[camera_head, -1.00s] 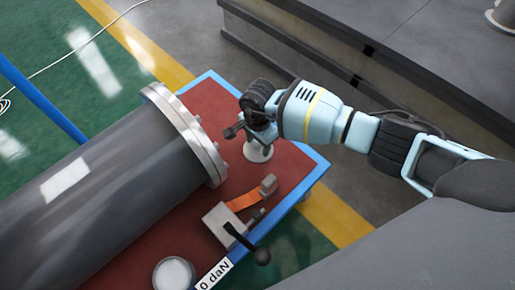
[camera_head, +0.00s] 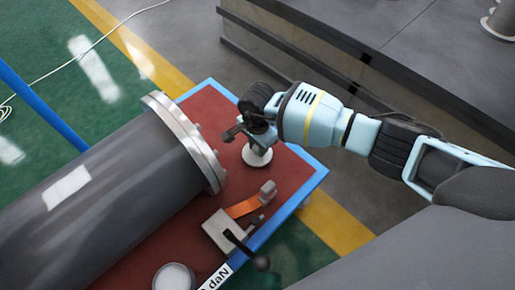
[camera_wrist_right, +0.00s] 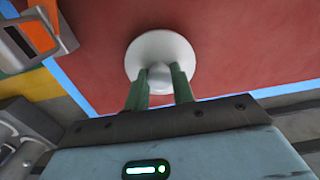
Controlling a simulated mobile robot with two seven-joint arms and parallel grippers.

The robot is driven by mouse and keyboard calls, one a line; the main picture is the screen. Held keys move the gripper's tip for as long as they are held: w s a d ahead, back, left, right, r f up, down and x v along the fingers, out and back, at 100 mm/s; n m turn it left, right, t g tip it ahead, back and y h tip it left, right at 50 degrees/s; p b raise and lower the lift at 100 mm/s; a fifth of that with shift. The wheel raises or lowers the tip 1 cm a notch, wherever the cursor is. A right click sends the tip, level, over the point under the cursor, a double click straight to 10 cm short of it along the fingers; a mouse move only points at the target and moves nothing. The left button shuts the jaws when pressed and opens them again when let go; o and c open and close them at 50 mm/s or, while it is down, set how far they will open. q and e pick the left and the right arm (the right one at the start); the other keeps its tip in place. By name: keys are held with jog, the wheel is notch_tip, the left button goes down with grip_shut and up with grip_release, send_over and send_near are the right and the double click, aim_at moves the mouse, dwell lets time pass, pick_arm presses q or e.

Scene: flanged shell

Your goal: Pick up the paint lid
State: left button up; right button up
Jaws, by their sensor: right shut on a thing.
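The paint lid (camera_head: 256,157) is a white disc with a knob, over the red top of the blue-edged stand. In the right wrist view the lid (camera_wrist_right: 161,50) shows from above, with its knob between my two green fingers. My right gripper (camera_wrist_right: 158,85) is shut on this knob. In the head view my right gripper (camera_head: 254,135) points down at the lid and partly covers it. I cannot tell whether the lid touches the red surface. My left gripper is not in view.
A large grey flanged cylinder (camera_head: 110,185) lies left of the lid. A clamp with a black lever (camera_head: 230,228) and orange strap stands in front. A round container with white contents (camera_head: 174,277) is at the front edge. Bare red surface (camera_head: 205,105) lies behind the gripper.

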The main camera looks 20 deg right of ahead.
aim_at(257, 147)
notch_tip(257, 147, up, 8)
jog(key=p, duration=0.2)
jog(key=shift+f+p, duration=0.2)
jog(key=shift+p, duration=0.2)
jog(key=shift+r, duration=0.65)
pick_arm(q)
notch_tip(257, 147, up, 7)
jog(key=p, duration=0.4)
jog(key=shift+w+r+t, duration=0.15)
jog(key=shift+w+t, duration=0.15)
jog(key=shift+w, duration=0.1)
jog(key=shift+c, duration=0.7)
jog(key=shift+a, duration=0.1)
pick_arm(e)
jog(key=s+d+r+n, duration=0.1)
jog(key=s+r+n, duration=0.6)
jog(key=r, duration=0.5)
jog(key=s+d+r+n, duration=0.2)
jog(key=s+r+n, duration=0.5)
jog(key=s+r, duration=0.4)
notch_tip(257, 147, up, 2)
jog(key=shift+s+r, duration=0.15)
jog(key=shift+s, duration=0.1)
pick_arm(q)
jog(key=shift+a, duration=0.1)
pick_arm(e)
jog(key=shift+s+a, duration=0.1)
jog(key=shift+a, duration=0.05)
